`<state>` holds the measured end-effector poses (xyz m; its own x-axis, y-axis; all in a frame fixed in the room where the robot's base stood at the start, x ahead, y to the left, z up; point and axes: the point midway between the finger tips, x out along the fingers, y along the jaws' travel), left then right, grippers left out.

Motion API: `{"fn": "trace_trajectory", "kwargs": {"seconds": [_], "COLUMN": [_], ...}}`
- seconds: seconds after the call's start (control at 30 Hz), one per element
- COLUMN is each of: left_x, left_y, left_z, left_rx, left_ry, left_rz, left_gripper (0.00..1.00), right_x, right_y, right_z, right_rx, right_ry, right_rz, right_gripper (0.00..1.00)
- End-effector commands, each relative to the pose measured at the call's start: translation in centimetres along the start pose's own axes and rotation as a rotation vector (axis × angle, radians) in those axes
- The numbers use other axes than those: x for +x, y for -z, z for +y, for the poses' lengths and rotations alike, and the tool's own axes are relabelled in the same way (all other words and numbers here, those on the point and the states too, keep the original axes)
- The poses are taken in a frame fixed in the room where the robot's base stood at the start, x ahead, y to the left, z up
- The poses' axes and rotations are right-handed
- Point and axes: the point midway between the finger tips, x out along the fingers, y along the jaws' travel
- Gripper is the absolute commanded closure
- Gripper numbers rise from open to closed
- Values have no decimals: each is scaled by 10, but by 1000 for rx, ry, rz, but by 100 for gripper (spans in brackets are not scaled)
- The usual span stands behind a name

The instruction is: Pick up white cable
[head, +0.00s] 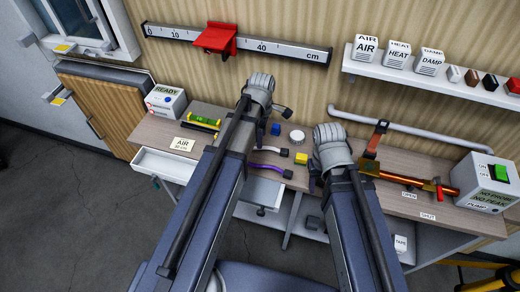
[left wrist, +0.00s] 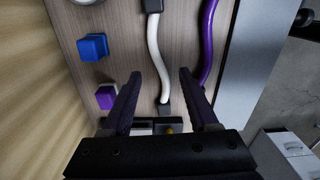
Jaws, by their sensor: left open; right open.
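The white cable (left wrist: 157,50) lies in a slight wave on the bench, with a dark connector at each end. In the head view part of the white cable (head: 265,149) shows right of my left arm, which hides the rest. My left gripper (left wrist: 160,80) is open, with one finger on each side of the cable's near part in the left wrist view. The fingers appear apart from it; height above the bench is unclear. My right gripper (head: 315,182) is open and empty near the bench's front edge; its fingers are hard to make out.
A purple cable (left wrist: 208,40) runs beside the white one, near the bench edge. A blue block (left wrist: 92,46) and a purple block (left wrist: 106,96) stand on the other side. A yellow block (head: 301,159) and a white disc (head: 297,137) sit between my arms.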

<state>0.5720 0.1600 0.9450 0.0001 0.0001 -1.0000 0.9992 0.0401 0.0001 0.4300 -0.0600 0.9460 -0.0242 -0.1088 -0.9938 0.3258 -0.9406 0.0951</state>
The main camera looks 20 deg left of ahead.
Motion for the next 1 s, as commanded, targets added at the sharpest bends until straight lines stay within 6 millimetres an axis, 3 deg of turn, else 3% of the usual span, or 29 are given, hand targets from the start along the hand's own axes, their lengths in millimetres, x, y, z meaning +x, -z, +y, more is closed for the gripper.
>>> {"fn": "trace_trajectory", "kwargs": {"seconds": [0.43, 0.77, 1.0], "left_x": [48, 51, 51], "left_y": [5, 5, 5], "left_z": [1, 1, 1], "left_rx": [0, 0, 0], "left_ry": [0, 0, 0], "left_rz": [0, 0, 0], "left_gripper": [40, 40, 66], "right_x": [48, 50, 50], "right_y": [3, 3, 3], "right_z": [-5, -5, -5], "right_rx": [0, 0, 0], "right_ry": [0, 0, 0], "right_rz": [0, 0, 0], "right_gripper": [50, 50, 50]}}
